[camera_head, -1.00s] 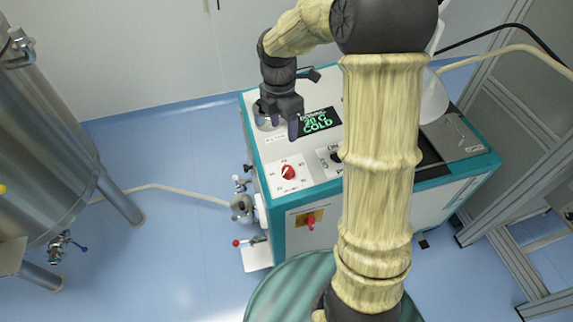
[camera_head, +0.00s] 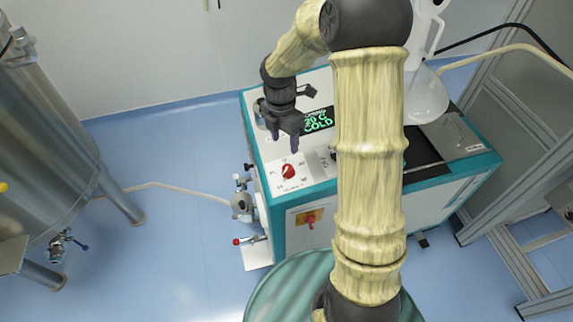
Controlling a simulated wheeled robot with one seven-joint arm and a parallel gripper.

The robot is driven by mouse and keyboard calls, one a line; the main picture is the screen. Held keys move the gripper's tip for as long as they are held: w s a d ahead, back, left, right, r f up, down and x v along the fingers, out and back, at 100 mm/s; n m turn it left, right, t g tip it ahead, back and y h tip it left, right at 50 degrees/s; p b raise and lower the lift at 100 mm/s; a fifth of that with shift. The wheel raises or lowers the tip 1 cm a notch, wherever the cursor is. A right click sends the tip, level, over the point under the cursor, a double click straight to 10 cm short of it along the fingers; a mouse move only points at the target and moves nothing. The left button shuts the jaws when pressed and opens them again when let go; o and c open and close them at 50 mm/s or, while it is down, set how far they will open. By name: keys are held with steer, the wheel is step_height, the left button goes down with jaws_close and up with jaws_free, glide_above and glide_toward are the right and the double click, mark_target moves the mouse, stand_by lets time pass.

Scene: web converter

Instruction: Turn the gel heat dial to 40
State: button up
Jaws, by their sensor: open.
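The gel heat dial (camera_head: 288,171) is a red knob on a white plate with marks around it, on the top panel of the teal-edged machine (camera_head: 259,163). The exact setting is too small to read. The display (camera_head: 318,120) behind it shows green text, "20 C" and "COLD", partly hidden by my gripper and arm. My gripper (camera_head: 285,144) is open and points down just behind the dial, apart from it in the picture. Nothing is between its fingers.
A second dial (camera_head: 333,155) right of the red one is mostly hidden by my arm. A red and yellow switch (camera_head: 310,218) sits on the machine's front. A steel tank (camera_head: 45,150) stands left.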

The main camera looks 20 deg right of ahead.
mark_target(288, 168)
steer(key=f, duration=1.1)
steer(key=shift+s+d, duration=0.25)
steer(key=shift+s, duration=0.15)
steer(key=shift+f, duration=0.1)
steer(key=c, duration=1)
